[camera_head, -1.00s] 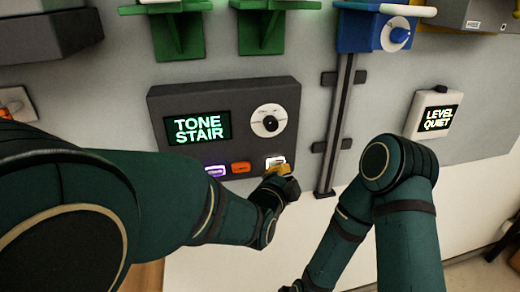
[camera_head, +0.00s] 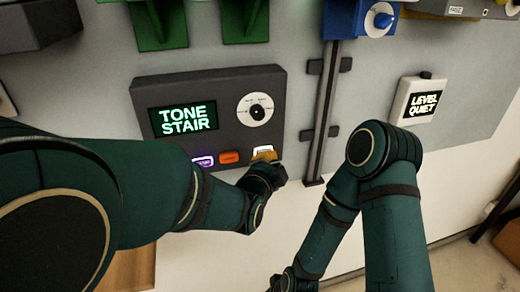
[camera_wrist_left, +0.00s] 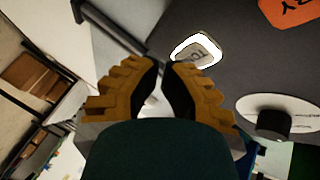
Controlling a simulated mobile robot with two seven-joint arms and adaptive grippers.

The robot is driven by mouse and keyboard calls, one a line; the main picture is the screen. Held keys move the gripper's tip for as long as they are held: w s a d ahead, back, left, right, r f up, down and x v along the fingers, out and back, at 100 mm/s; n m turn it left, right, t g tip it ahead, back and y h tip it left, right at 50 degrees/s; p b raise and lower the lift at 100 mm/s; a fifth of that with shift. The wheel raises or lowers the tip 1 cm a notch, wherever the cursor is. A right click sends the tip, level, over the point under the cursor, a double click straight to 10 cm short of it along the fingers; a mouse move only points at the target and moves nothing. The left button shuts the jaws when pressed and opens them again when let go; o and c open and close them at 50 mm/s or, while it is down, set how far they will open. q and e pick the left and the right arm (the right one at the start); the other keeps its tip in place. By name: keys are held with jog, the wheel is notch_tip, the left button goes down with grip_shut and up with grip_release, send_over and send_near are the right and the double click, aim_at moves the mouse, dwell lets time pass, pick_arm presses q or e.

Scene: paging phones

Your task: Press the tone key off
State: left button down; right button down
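The tone key (camera_head: 263,151) is at the lower right of the dark panel (camera_head: 215,138), with a glowing white rim. The panel's screen (camera_head: 184,119) reads TONE STAIR. My right gripper is out of view.
An orange key (camera_head: 229,157) and a purple-rimmed key (camera_head: 202,161) sit left of the tone key, and a white dial (camera_head: 256,107) above. A dark vertical rail (camera_head: 323,120) stands to the right.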

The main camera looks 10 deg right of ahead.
pick_arm(q)
jog(key=shift+w, duration=0.15)
dwell(0.5)
jog(key=shift+w, duration=0.3)
dwell(0.3)
jog(key=shift+s+b, duration=0.35)
jog(key=shift+s, duration=0.1)
jog(key=s, duration=0.6)
dwell(0.4)
jog(key=shift+f, duration=0.1)
